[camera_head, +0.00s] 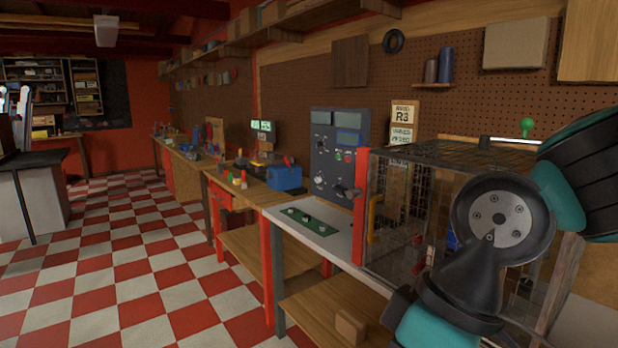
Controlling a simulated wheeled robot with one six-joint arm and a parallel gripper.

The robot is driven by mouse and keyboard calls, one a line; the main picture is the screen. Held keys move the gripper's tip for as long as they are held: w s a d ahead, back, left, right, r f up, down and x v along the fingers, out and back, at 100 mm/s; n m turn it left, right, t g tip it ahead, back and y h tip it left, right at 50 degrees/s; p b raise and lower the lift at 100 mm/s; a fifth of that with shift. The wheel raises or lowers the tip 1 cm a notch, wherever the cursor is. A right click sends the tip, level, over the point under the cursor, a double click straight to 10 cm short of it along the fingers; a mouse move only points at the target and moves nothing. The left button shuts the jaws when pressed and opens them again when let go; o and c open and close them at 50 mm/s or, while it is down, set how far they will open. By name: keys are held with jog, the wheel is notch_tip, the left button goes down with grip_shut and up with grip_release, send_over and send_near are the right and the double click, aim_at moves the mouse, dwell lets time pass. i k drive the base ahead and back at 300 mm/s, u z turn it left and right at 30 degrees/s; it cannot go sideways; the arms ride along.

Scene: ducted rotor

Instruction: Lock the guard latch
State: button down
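The guard is a wire-mesh cage (440,152) with clear sides and a red front post (362,205), standing on the bench at the right. A yellow handle (374,218) shows upright just behind the red post. Small red parts (419,240) show at the cage side; I cannot tell whether one is the latch or how the latch is set. My arm crosses in front of the cage's right part and hides much of it. My gripper is not in view. The rotor inside cannot be made out clearly.
A grey control panel (337,150) stands left of the cage. A green board (308,221) lies on the pale bench top (335,243). A blue box (284,178) sits on the farther bench. A green knob (527,125) shows behind the cage. The checkered floor (130,270) at left is clear.

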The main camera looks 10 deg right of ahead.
aim_at(343, 191)
jog(key=u, duration=0.2)
jog(key=i, duration=1.15)
jog(key=z, duration=0.1)
